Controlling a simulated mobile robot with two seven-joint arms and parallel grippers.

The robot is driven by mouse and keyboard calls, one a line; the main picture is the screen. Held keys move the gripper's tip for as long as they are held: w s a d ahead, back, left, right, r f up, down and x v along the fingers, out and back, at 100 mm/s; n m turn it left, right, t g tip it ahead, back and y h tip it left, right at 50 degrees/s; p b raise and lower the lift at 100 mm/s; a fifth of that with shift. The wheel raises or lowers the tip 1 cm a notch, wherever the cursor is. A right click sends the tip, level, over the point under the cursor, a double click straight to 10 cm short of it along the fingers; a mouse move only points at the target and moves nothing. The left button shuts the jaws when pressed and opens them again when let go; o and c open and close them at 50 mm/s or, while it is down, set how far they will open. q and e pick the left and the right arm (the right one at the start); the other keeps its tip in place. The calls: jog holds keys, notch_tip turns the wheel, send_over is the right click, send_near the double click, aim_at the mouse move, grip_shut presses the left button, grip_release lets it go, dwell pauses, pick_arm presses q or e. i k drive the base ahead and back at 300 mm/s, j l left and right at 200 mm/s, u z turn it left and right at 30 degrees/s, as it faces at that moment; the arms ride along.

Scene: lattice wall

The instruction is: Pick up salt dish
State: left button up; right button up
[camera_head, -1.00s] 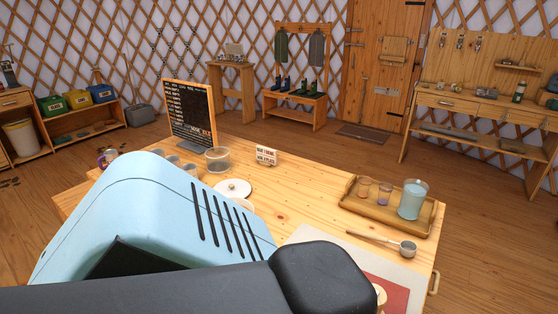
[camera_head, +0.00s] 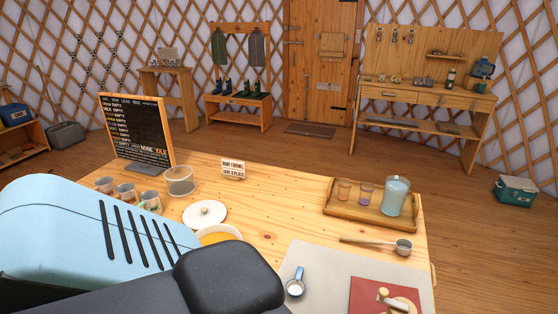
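I cannot tell for sure which thing is the salt dish. A small round wooden dish (camera_head: 405,304) sits on the red mat (camera_head: 366,296) at the bottom edge, partly cut off, with a light wooden piece (camera_head: 390,297) at it. A blue-handled scoop (camera_head: 295,286) with white contents lies on the grey mat (camera_head: 325,262) left of it. Neither of my grippers is in view. My light-blue and black arm parts cover the lower left and hide that part of the table.
A wooden tray (camera_head: 337,206) holds two small glasses and a jug (camera_head: 395,194). A ladle (camera_head: 402,247) lies in front. A pot (camera_head: 217,234), a white lid (camera_head: 204,213), mugs (camera_head: 126,192), a glass bowl (camera_head: 180,180), a sign (camera_head: 233,168) and a menu board (camera_head: 137,131) stand left.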

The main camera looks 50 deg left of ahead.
aim_at(295, 287)
jog(key=k+j, duration=0.15)
jog(key=j, duration=0.25)
jog(key=k+j, duration=0.15)
jog(key=j, duration=0.25)
jog(key=k+j, duration=0.15)
jog(key=j, duration=0.25)
jog(key=k+j, duration=0.15)
jog(key=j, duration=0.25)
